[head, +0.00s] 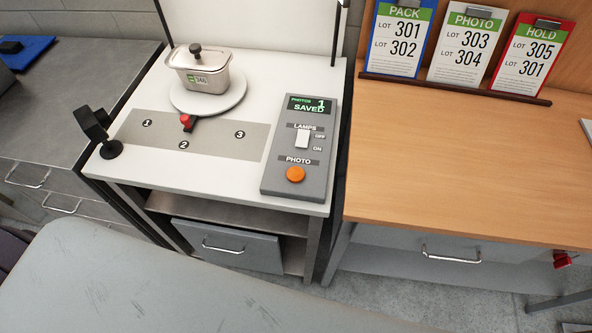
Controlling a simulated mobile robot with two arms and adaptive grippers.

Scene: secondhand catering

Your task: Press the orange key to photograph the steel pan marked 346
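The steel pan (203,78) has a lid with a dark knob and a green and white label that seems to read 346. It sits upright on a round white turntable (233,101) at the back of the white photo table (108,166). The grey control box (291,183) stands at the table's right side. Its orange key (295,174) is at the front under the word PHOTO. Its green display (311,105) reads "PHOTOS 1 SAVED". The white lamps switch (302,138) sits between OFF and ON; its position is hard to tell. Neither gripper is in view.
A black camera (95,124) stands at the table's left edge. A red clip-like part (187,122) is at the turntable's front. A grey strip (213,145) carries numbers 1 to 3. The wooden desk (450,145) is clear, with PACK, PHOTO and HOLD cards behind it.

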